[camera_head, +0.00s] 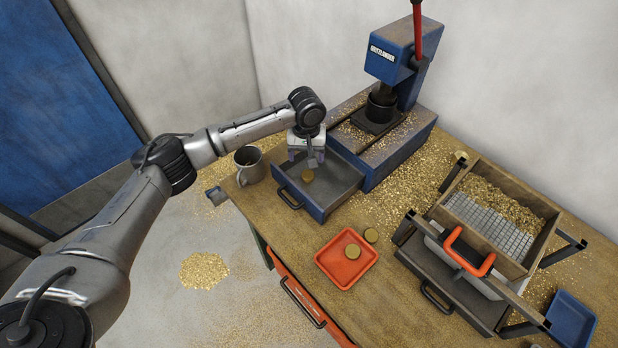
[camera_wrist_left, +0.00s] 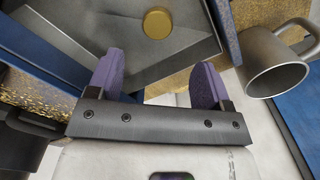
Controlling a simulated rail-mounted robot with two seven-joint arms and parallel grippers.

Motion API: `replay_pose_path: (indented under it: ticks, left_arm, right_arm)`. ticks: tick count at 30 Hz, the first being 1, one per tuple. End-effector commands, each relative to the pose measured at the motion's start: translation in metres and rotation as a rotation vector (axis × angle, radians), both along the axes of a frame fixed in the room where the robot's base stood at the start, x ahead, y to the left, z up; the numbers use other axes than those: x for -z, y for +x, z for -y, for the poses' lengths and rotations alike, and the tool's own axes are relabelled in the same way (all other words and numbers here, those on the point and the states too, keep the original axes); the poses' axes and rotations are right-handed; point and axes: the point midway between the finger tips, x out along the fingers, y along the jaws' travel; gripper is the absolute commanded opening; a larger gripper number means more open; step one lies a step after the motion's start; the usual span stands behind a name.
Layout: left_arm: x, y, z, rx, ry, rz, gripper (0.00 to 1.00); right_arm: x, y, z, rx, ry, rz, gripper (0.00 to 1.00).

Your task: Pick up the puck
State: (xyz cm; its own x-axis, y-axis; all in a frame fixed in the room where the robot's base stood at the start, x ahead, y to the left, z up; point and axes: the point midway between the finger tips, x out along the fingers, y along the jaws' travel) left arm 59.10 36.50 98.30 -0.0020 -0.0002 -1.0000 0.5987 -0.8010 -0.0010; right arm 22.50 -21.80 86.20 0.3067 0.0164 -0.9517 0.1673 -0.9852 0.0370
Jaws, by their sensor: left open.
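A brass puck (camera_head: 307,175) lies in the open grey tray drawer (camera_head: 335,186) of the blue press. In the left wrist view the puck (camera_wrist_left: 157,22) shows as a flat round disc on the drawer floor, beyond the fingertips. My left gripper (camera_head: 307,158) is over the drawer, open, with nothing between its purple fingers (camera_wrist_left: 157,72). My right gripper is not in view.
A metal mug (camera_head: 250,165) stands left of the drawer, close to my left gripper; it also shows in the left wrist view (camera_wrist_left: 275,62). The blue press (camera_head: 400,60) stands behind. A wooden sifter box (camera_head: 490,215) and a blue tray (camera_head: 571,318) are at the right. Brass shavings litter the bench.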

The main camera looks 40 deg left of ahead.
Motion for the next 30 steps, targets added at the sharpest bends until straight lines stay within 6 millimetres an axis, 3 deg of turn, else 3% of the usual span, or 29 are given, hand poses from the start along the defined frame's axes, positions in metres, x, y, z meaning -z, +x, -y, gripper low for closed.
replay_pose_path:
  ticks: [4,14,24,30]
  left_arm:
    - [0.022,0.000,0.000,0.000,0.000,0.000,0.73]
    - [0.042,0.000,0.001,0.002,0.000,0.001,0.73]
    - [0.082,0.002,0.002,0.002,0.001,0.001,0.73]
    - [0.088,0.002,0.002,0.002,0.000,0.001,0.73]
  right_arm:
    - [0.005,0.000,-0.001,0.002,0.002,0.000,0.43]
    - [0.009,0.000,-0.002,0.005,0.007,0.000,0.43]
    - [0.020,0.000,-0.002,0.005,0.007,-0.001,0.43]
    - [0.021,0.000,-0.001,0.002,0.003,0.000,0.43]
